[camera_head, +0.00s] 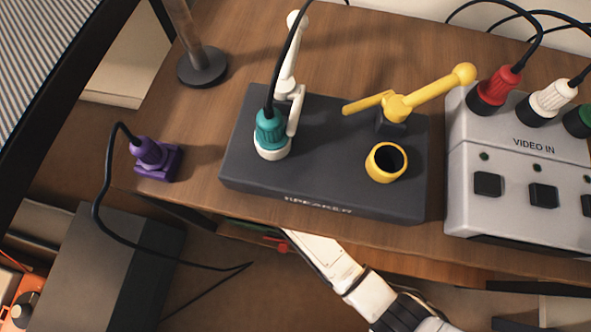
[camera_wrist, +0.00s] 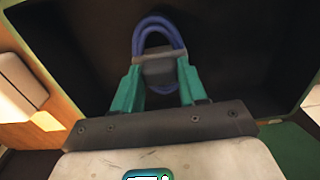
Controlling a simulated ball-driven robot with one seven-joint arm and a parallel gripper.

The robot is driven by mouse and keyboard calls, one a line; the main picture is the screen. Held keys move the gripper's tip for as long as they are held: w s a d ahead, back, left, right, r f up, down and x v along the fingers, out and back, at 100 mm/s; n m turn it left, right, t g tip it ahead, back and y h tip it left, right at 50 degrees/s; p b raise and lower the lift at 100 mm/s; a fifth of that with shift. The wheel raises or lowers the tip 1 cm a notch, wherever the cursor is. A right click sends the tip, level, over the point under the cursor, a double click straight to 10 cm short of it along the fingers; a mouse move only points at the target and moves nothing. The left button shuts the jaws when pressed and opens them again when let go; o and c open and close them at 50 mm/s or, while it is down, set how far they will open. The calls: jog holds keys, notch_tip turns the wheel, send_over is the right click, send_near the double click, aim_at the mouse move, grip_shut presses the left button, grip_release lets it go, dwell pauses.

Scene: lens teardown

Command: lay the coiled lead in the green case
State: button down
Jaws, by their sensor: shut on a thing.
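In the wrist view my gripper (camera_wrist: 160,68) has its two teal fingers closed on the dark grey middle of the coiled lead (camera_wrist: 158,22). The lead's blue-purple loops stick out above and a little below the fingers. Behind the lead is the dark inside of an open box with green edges, which looks like the green case (camera_wrist: 245,50). I cannot tell whether the lead touches its floor. In the head view my gripper and the lead are hidden under the tabletop, where my white arm reaches in.
On the wooden table (camera_head: 335,45) stand a black speaker box (camera_head: 330,195) with a teal plug (camera_head: 270,132) and a yellow socket (camera_head: 386,162), a grey video box (camera_head: 520,215) and a purple plug (camera_head: 152,155). A black cable hangs off the front left. The table's front edge lies over my arm.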

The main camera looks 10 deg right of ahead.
jog(key=shift+f, duration=0.1)
jog(key=c, duration=0.6)
grip_release()
jog(key=shift+r+p, duration=2.3)
jog(key=shift+r, duration=1.55)
